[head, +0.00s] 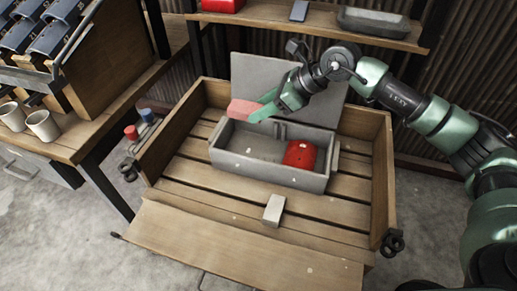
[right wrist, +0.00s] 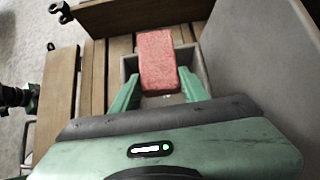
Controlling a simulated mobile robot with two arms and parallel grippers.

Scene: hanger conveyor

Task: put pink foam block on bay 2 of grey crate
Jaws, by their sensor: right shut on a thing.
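The pink foam block (head: 240,109) is held by my right gripper (head: 262,109) above the back left part of the grey crate (head: 262,177). In the right wrist view the block (right wrist: 157,58) sits between the two green fingers of the right gripper (right wrist: 157,84), sticking out beyond their tips. The crate's rim also shows below it there. The crate stands open inside a slatted wooden box. A red rounded object (head: 300,154) is in its right part, and its left part looks empty. I cannot make out bay numbers. My left gripper is not in view.
The wooden box (head: 377,200) has raised sides and a lowered front flap (head: 230,245). A grey panel (head: 250,75) stands upright behind the crate. A small grey block (head: 273,210) lies in front. A shelf (head: 270,22) crosses the back; a bench with cups (head: 43,125) is left.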

